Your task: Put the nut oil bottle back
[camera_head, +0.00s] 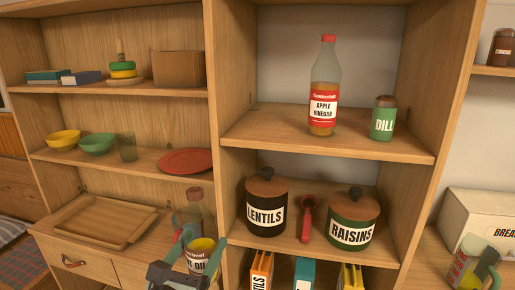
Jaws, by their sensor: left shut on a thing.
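My left gripper (198,243) is at the bottom, left of centre, with its fingers on either side of a bottle (194,209). The bottle shows in front of the lower left cabinet top, right of the wooden tray. I cannot tell whether its base touches anything.
An apple vinegar bottle (323,97) and a dill jar (383,118) stand on the upper middle shelf (257,128), with free room left of and between them. Below are a lentils pot (266,207), a red scoop (306,222) and a raisins pot (352,222). A wooden tray (75,214) lies left.

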